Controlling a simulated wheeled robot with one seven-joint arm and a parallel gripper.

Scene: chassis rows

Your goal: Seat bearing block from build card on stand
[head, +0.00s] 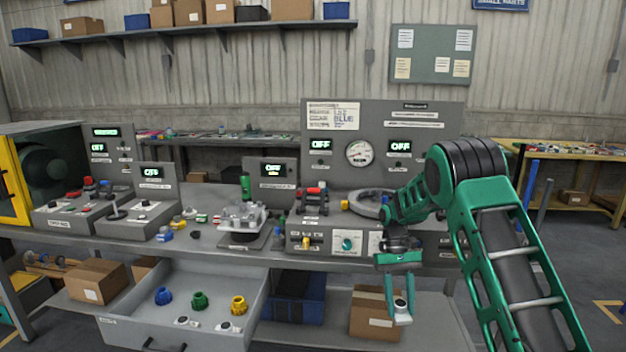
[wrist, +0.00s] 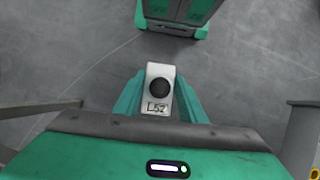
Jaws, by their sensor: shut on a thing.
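My gripper (head: 400,315) hangs in front of the bench, fingers pointing down. It is shut on a small pale bearing block (head: 400,304). In the wrist view the block (wrist: 158,101) sits between the green fingers, with a dark round hole and a mark that looks like L52 or L57. The build card (head: 333,115) is on the back panel; BLUE can be read, with a code like L52 above it. A grey metal fixture (head: 242,216) on the bench may be the stand; I cannot tell.
The open drawer (head: 180,280) sticks out from the bench at left, holding blue (head: 163,296), green (head: 200,299) and yellow (head: 238,304) parts. A cardboard box (head: 374,312) is on the shelf behind my gripper. A grey ring fixture (head: 368,203) stands on the bench.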

